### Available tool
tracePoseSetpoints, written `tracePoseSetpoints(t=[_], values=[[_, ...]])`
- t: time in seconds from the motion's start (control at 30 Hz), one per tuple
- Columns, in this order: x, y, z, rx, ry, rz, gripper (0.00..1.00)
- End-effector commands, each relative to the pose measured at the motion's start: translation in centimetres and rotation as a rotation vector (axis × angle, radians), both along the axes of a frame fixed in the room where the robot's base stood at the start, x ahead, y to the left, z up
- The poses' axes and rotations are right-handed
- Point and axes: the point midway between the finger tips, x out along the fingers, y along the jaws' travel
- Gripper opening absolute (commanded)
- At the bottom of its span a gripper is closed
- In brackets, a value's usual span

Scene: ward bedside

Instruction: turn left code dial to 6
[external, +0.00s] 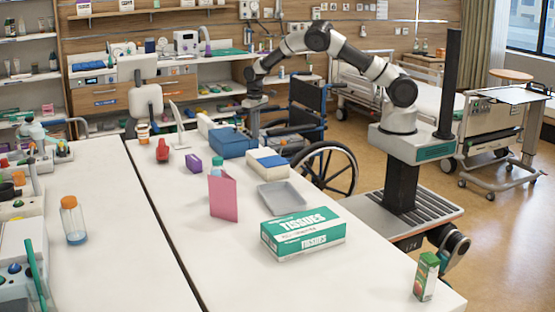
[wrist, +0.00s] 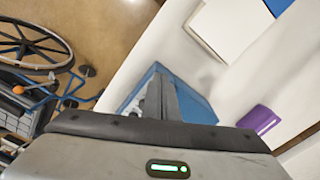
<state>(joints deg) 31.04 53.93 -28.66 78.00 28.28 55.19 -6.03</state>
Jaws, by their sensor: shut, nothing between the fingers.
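A blue box (external: 232,142) stands on the white table, and it also shows in the wrist view (wrist: 190,98), partly hidden by my fingers. I cannot make out a code dial or any digits in either view. My gripper (external: 254,133) points down at the right, far side of the blue box. In the wrist view my gripper (wrist: 158,78) shows its fingers together and empty, in front of the blue box. I cannot tell whether the fingertips touch it.
A purple box (external: 193,163) and a blue-and-white box (external: 268,161) stand close to the blue box. A grey tray (external: 281,195), a pink folder (external: 223,196) and a tissue box (external: 303,234) stand nearer. A wheelchair (external: 322,165) stands beyond the table edge.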

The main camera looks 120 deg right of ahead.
Motion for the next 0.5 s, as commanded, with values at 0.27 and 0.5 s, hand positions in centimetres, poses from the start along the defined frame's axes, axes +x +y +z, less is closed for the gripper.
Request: tracePoseSetpoints(t=[0.27, 0.5], values=[[0.51, 0.06, 0.12, -0.005, -0.003, 0.0, 0.0], [0.24, 0.76, 0.06, -0.003, -0.002, -0.001, 0.0]])
